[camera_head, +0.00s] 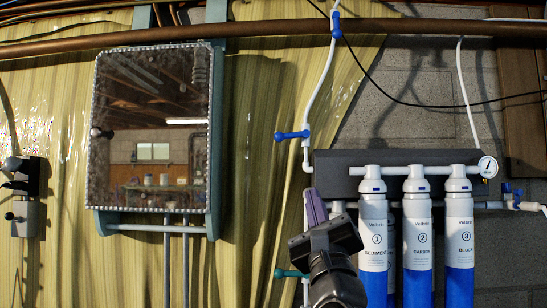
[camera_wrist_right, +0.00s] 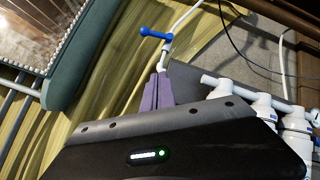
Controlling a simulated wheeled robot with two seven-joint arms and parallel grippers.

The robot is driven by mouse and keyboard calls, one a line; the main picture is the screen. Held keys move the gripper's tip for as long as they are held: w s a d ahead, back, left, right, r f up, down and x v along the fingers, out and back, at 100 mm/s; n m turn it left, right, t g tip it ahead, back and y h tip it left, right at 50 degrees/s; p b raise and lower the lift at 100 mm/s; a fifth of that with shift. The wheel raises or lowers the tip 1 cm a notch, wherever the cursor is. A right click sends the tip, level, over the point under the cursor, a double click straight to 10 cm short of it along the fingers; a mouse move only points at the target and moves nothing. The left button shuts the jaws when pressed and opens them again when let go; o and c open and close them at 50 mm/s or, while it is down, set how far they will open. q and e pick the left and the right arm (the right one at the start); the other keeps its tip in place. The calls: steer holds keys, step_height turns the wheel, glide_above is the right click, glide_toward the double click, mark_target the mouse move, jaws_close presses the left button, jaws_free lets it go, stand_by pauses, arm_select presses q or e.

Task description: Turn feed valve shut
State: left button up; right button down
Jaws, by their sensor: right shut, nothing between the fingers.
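A blue-handled valve (camera_head: 291,135) sits on the white pipe left of the filter unit, its lever pointing left across the pipe. It also shows in the right wrist view (camera_wrist_right: 155,34), just beyond the fingertips. I cannot tell from labels which is the feed valve. My right gripper (camera_head: 314,200), with purple fingers (camera_wrist_right: 160,88), is shut and empty, below the middle blue lever and apart from it. My left gripper is out of view.
Three white-and-blue filter cartridges (camera_head: 418,235) hang under a dark bracket (camera_head: 400,160), close right of my right gripper. A pressure gauge (camera_head: 488,167) is at its right end. A mirrored cabinet (camera_head: 150,130) hangs at left. A thin black cable crosses the upper right.

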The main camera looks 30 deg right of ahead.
mark_target(291, 135)
steer(key=y, duration=0.1)
steer(key=a+t+y, duration=0.1)
steer(key=w+a+m, duration=0.1)
steer(key=shift+a+f+y, duration=0.2)
steer(key=shift+f+y, duration=0.05)
steer(key=shift+y, duration=0.15)
steer(key=shift+w, duration=0.1)
steer(key=shift+r, duration=0.1)
steer(key=s+a+r+p+x, duration=0.1)
steer(key=r+p+x, duration=0.1)
steer(key=p+x, duration=0.7)
steer(key=x, duration=0.3)
steer(key=shift+a+r, duration=0.3)
steer(key=shift+r, duration=0.05)
